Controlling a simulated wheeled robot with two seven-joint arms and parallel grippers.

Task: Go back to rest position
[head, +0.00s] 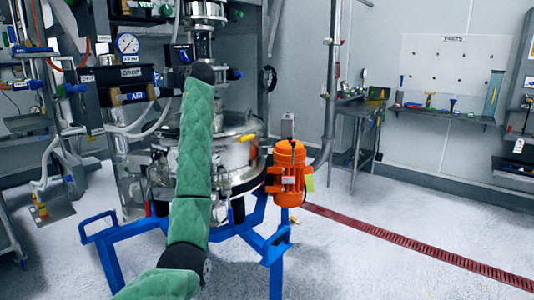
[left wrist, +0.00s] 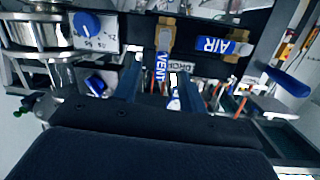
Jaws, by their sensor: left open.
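My left arm, in a green quilted sleeve, reaches up across the middle of the head view. My right gripper is in neither view.
The steel sifter (head: 242,150) on its blue frame (head: 275,243) stands behind my arm, with an orange motor (head: 289,172) at its right. The DROP and AIR panel (head: 122,84) is at the left. A small bench (head: 362,104) stands farther right. The right floor is clear.

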